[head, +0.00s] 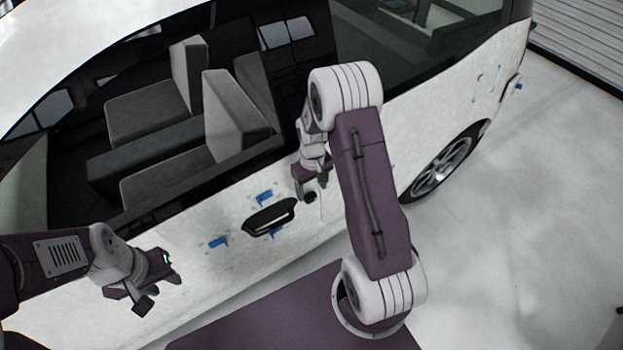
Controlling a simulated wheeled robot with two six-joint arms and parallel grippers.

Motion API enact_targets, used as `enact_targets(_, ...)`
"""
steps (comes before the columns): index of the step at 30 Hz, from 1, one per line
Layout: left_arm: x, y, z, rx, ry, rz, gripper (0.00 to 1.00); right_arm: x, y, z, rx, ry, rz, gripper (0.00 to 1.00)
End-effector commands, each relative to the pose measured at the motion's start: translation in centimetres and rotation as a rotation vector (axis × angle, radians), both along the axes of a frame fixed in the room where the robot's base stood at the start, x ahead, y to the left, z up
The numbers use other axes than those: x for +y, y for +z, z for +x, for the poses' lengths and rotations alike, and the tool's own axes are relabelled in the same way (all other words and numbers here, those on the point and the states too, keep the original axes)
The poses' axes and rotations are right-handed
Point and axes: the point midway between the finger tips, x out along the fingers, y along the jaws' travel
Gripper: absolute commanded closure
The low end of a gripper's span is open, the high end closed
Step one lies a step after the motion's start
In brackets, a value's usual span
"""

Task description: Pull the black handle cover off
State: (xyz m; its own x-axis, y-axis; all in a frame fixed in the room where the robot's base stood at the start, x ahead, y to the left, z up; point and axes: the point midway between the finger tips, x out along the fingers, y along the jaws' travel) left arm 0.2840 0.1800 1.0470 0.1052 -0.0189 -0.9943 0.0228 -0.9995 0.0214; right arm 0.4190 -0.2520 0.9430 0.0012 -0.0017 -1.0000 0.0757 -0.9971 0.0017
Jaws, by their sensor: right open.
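The black handle cover (269,217) sits on the white car door (215,271), below the window, with blue tape pieces around it. My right gripper (316,201) is open and empty, just to the right of the handle cover, and looks apart from it. My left gripper (160,292) is to the lower left of the handle cover, well apart from it, in front of the door. Its fingers are spread and nothing shows between them.
Blue tape pieces (218,242) stick to the door near the handle. The car's rear wheel (441,167) is at the right. My purple base lies below the door. Grey floor (520,240) at the right is clear.

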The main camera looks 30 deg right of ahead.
Motion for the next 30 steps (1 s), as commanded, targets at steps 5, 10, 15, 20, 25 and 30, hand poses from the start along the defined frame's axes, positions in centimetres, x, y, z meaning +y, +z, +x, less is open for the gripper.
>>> enact_targets(5, 0.0, 0.6, 0.0, -0.001, 0.0, 0.0, 0.64, 0.0, -3.4, -0.1, 0.003, 0.0, 0.001, 0.34)
enact_targets(10, 0.0, 0.8, 0.0, -0.001, 0.0, 0.0, 0.64, 0.0, -5.4, 0.0, 0.001, 0.0, 0.0, 0.34)
enact_targets(15, 0.0, 0.8, 0.0, 0.0, 0.0, 0.0, 0.64, 0.0, -5.8, 0.0, -0.002, 0.0, 0.0, 0.34)
enact_targets(20, 0.0, 0.8, 0.0, 0.0, 0.0, 0.0, 0.64, 0.0, -5.8, 0.0, -0.002, 0.0, 0.0, 0.39)
enact_targets(25, 0.0, 0.8, 0.0, 0.0, 0.0, 0.0, 0.64, 0.0, -5.8, 0.0, -0.001, 0.0, 0.0, 0.86)
enact_targets(30, 0.0, 0.8, 0.0, 0.0, 0.0, 0.0, 0.64, 0.0, -5.8, 0.0, -0.001, 0.0, 0.0, 0.9)
